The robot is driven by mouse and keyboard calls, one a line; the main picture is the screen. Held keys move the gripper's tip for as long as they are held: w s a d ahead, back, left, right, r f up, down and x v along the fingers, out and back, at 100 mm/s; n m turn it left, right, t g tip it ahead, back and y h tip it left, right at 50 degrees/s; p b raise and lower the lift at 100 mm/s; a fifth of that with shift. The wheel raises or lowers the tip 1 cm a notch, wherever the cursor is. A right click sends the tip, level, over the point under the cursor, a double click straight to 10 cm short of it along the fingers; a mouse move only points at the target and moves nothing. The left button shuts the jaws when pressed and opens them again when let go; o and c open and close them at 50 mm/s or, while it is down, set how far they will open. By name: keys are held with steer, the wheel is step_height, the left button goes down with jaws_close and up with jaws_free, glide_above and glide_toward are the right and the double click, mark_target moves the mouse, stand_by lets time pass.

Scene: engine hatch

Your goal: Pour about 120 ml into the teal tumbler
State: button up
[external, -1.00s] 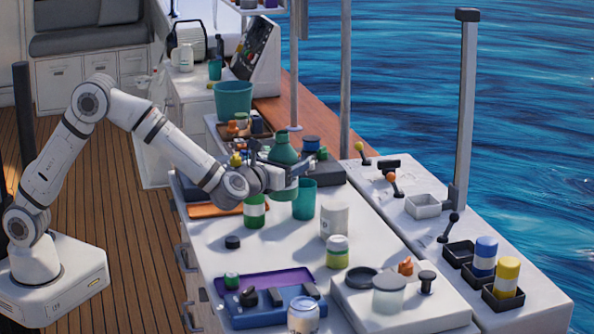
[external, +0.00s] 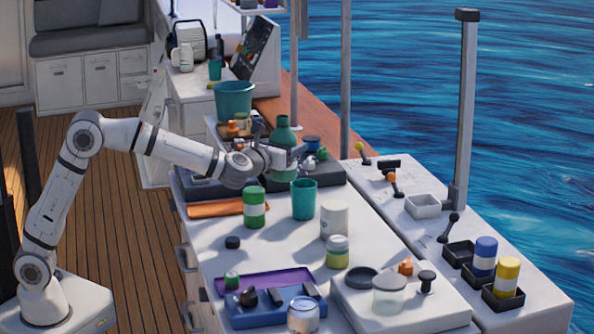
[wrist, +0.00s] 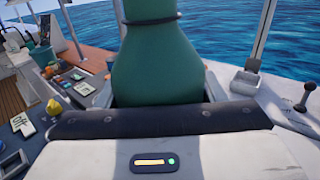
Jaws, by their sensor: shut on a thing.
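My gripper (external: 282,161) is shut on a green bottle (external: 283,136), which stands about upright in its jaws. The bottle also fills the upper middle of the wrist view (wrist: 157,60), with its top cut off. The teal tumbler (external: 303,203) stands upright on the white counter, just below and to the right of the bottle in the external view. The bottle is apart from the tumbler's rim. The tumbler is not visible in the wrist view. How much liquid is inside the tumbler or the bottle cannot be seen.
A blue tray (external: 262,316) lies nearer. A teal bucket (external: 234,100) stands behind. Open counter lies around the black cap (external: 233,242).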

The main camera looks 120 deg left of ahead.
steer(key=s+a+r+b, duration=0.1)
steer(key=s+a+b, duration=0.5)
steer(key=s+b, duration=0.3)
steer(key=shift+t, duration=0.3)
steer(key=f, duration=0.3)
steer(key=f+b, duration=0.1)
steer(key=f, duration=0.1)
steer(key=shift+w+a+f, duration=0.1)
steer(key=shift+w+f, duration=0.15)
steer(key=shift+w, duration=0.1)
steer(key=shift+r+p, duration=0.15)
steer(key=shift+p, duration=0.15)
